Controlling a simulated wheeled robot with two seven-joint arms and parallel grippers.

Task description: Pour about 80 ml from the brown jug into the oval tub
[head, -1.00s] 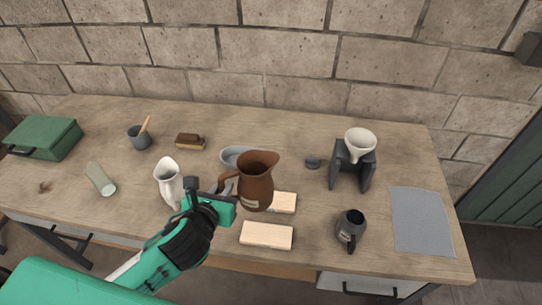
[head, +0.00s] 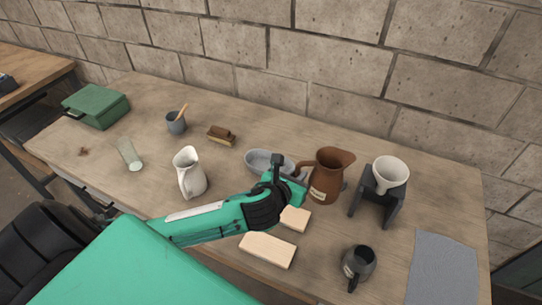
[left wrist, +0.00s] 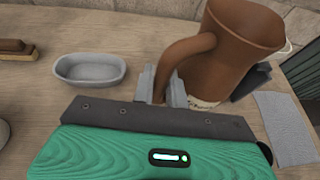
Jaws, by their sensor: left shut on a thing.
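The brown jug (head: 328,175) has a pale label low on its side and its handle towards the left. My left gripper (head: 301,187) is shut on that handle, which also shows in the left wrist view between the grey fingers (left wrist: 163,87). The jug looks close to upright; I cannot tell how far its base is above the table. What is inside the jug is not visible. The grey oval tub (head: 262,170) stands on the table left of the jug, apart from it. It shows at the left of the left wrist view (left wrist: 90,70). My right gripper is not in view.
A dark stand (head: 377,197) with a white funnel-like cup (head: 391,171) is close right of the jug. A white pitcher (head: 190,173), a brush (head: 221,135) and a dark mug (head: 358,263) stand around. Pale blocks (head: 267,249) lie in front. A grey mat (head: 443,270) lies at right.

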